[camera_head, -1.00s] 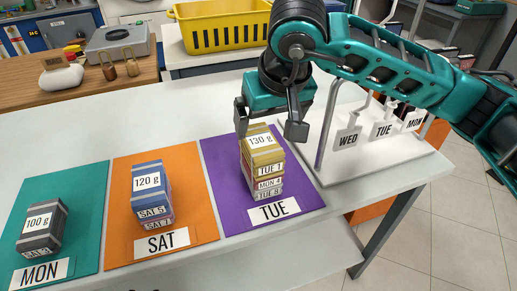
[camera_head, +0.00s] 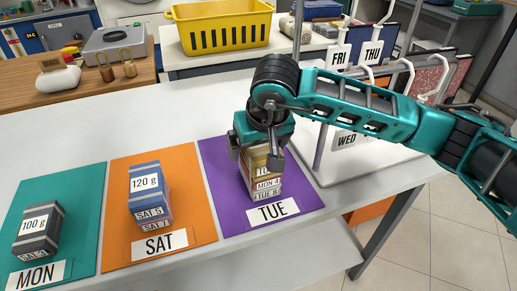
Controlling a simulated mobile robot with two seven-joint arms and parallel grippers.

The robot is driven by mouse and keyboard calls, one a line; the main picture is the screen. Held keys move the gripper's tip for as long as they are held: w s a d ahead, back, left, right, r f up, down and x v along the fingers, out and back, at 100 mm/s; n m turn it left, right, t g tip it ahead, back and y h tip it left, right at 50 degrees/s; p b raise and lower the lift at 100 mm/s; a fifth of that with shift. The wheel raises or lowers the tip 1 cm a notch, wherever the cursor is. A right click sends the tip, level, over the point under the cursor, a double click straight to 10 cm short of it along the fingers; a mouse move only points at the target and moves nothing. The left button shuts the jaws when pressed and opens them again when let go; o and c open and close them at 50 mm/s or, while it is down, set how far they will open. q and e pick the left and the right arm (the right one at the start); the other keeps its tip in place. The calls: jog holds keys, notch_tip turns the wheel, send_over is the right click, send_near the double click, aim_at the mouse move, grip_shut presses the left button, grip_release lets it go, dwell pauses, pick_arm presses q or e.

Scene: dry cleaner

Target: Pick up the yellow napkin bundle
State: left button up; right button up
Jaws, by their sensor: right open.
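The yellow napkin bundle (camera_head: 259,160) is the top one of a stack on the purple TUE mat (camera_head: 221,173). Under it are a bundle labelled MON 4 (camera_head: 267,185) and one labelled TUE 8 (camera_head: 268,195). My right gripper (camera_head: 258,158) points down over the stack with its fingers open, one on each side of the yellow bundle. The gripper hides most of the yellow bundle and its top label. Whether the fingers touch it I cannot tell. My left gripper is not in view.
A blue bundle (camera_head: 146,180) tops a stack on the orange SAT mat (camera_head: 190,195). A dark grey bundle (camera_head: 41,222) sits on the teal MON mat (camera_head: 82,200). A white rack with day tags (camera_head: 345,139) stands close on the right. The white table behind the mats is clear.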

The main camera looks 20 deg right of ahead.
jog(key=shift+f+b, duration=0.2)
jog(key=shift+b, duration=0.3)
dwell(0.3)
jog(key=c, duration=1.1)
jog(key=shift+r, duration=0.1)
